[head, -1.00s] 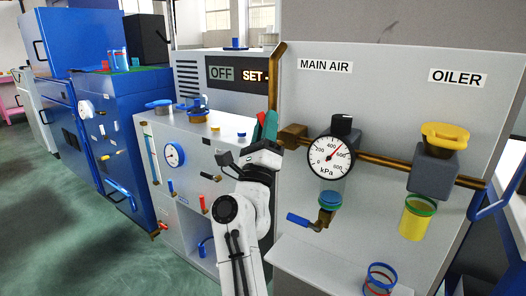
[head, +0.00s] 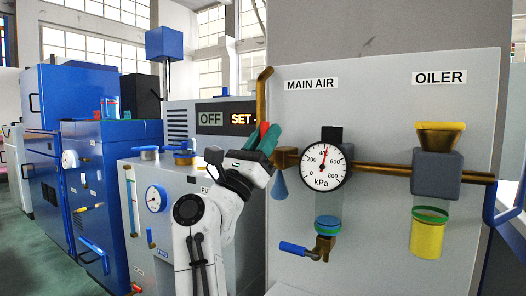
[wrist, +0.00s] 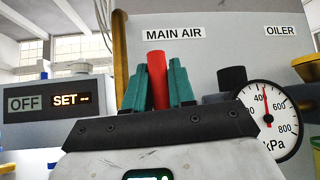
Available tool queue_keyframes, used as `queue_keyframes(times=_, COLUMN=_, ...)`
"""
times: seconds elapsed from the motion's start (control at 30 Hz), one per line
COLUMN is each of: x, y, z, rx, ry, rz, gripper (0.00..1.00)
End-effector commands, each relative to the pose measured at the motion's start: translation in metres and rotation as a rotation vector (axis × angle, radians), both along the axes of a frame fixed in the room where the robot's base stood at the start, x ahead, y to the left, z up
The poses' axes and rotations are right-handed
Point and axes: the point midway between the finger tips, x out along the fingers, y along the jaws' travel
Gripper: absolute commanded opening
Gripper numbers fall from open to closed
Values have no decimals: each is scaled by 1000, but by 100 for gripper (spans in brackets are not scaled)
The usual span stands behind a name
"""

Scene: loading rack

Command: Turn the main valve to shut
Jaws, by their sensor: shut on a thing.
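The main valve is a brass body (head: 287,158) on the air line, under the MAIN AIR label, where the upright brass pipe meets the horizontal one. Its red handle (wrist: 157,80) stands up between my fingers in the wrist view; only its tip (head: 264,128) shows in the head view. My gripper (head: 263,140) has teal fingers, shut on the red handle from both sides. In the wrist view my gripper (wrist: 158,85) hides the valve body. A blue drop-shaped thing (head: 279,186) hangs just below the valve.
A round kPa gauge (head: 323,166) is close right of the valve, its needle near 400. Below it is a blue-handled drain (head: 293,248). A grey cabinet (head: 172,205) stands left, close to my arm.

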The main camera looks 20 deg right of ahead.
Motion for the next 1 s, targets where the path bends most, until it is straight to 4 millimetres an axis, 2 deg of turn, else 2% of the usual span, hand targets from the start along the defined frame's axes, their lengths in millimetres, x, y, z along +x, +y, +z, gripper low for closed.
queue_keyframes(times=0.03, x=0, y=-2, z=-4, rx=7, ry=-5, rz=-4, gripper=0)
queue_keyframes(times=0.57, x=-1, y=-2, z=-2, rx=17, ry=-18, rz=-4, gripper=0)
queue_keyframes(times=0.6, x=-1, y=-2, z=-3, rx=17, ry=-17, rz=-3, gripper=26)
queue_keyframes(times=0.8, x=-1, y=-2, z=-2, rx=16, ry=-18, rz=-2, gripper=45)
queue_keyframes(times=1.0, x=-1, y=-1, z=-1, rx=15, ry=-19, rz=-1, gripper=45)
